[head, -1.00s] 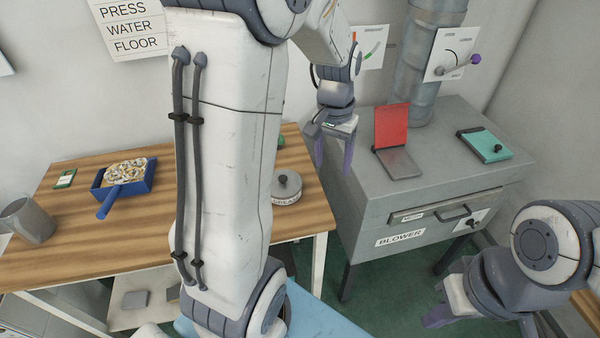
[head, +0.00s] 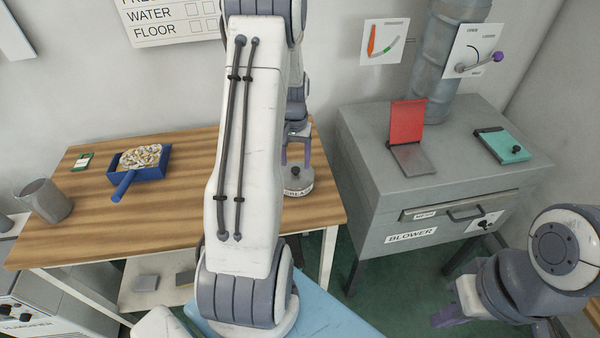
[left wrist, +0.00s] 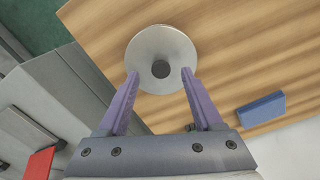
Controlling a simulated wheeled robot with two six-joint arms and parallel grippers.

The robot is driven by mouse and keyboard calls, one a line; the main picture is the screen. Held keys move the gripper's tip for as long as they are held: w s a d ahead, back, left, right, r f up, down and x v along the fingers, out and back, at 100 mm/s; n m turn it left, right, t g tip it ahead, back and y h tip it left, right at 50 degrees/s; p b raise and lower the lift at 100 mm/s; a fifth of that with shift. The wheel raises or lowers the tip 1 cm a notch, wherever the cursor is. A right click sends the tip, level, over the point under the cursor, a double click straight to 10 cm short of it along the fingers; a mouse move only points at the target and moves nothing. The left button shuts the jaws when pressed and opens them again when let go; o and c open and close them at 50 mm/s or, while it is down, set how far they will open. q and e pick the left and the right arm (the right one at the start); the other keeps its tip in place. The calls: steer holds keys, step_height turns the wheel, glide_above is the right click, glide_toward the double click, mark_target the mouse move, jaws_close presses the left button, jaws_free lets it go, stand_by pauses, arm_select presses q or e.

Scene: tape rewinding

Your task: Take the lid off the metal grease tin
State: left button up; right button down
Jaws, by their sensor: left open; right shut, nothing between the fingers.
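The metal grease tin (head: 299,189) stands on the wooden table near its right edge, with a white label on its side. Its round grey lid with a dark knob shows from above in the left wrist view (left wrist: 146,62). My left gripper (head: 297,162) is open over the tin, pointing down. In the left wrist view its purple fingers (left wrist: 160,82) reach either side of the lid's near part, with the knob between and slightly ahead. Contact cannot be told. My right gripper (head: 452,312) is shut and empty at the lower right, far from the tin.
A blue dustpan (head: 152,172) with debris, a grey cup (head: 45,201) and a small green box (head: 83,161) are on the table (head: 120,222). The grey blower cabinet (head: 400,200) stands to the right, across a gap. A blue block (left wrist: 261,107) shows in the left wrist view.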

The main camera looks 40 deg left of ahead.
mark_target(296, 172)
arm_select(q)
steer(key=shift+f, duration=1.35)
jaws_close()
steer(key=shift+r, duration=0.15)
